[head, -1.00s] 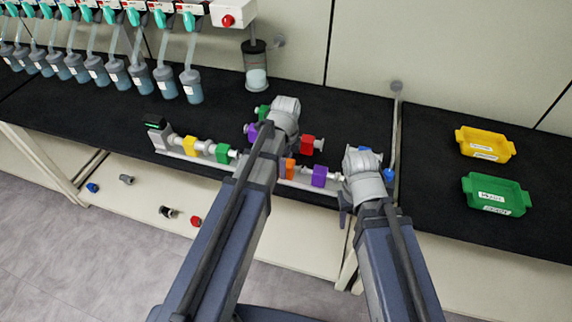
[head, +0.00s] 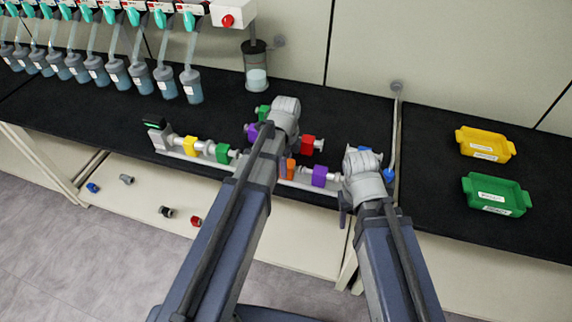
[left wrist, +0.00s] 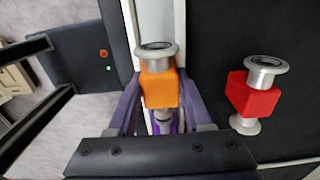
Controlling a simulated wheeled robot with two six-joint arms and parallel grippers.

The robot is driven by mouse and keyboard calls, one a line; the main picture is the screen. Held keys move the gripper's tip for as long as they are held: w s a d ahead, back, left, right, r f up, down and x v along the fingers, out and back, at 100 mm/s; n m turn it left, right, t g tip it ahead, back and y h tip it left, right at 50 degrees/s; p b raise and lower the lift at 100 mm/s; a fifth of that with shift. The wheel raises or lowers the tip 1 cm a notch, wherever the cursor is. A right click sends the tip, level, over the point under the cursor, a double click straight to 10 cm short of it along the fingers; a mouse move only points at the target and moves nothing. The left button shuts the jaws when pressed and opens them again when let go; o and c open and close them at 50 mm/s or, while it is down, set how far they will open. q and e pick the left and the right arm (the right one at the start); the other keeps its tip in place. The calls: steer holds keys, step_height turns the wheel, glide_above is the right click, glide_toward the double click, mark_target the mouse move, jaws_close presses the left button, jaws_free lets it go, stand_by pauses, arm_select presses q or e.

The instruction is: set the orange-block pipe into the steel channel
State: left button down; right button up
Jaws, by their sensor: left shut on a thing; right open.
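The orange-block pipe (head: 290,171) is between the fingers of my left gripper (left wrist: 160,98), which is shut on its orange block (left wrist: 158,88). A round metal flange tops the block in the left wrist view. The pipe lies over the steel channel (left wrist: 154,20), in line with it; I cannot tell whether it rests fully in it. In the head view the channel (head: 178,155) runs along the bench's front edge, partly hidden by my left arm. It bears yellow (head: 191,146), green (head: 223,152) and purple (head: 319,176) block pipes. My right gripper (head: 345,205) is open at the channel's right end.
A red-block pipe (head: 308,145) stands close behind the channel; purple (head: 252,131), green (head: 262,112) and blue (head: 364,150) pieces are nearby. Yellow (head: 485,144) and green (head: 496,195) trays sit at right. Flasks hang at back left. Several small parts lie below the bench.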

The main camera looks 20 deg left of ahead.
arm_select(q)
steer(key=shift+d, duration=0.3)
stand_by(0.7)
steer(key=shift+c, duration=1.2)
jaws_free()
step_height(320, 180, up, 8)
steer(key=p, duration=0.8)
steer(key=shift+f, duration=0.1)
steer(key=shift+s, duration=0.1)
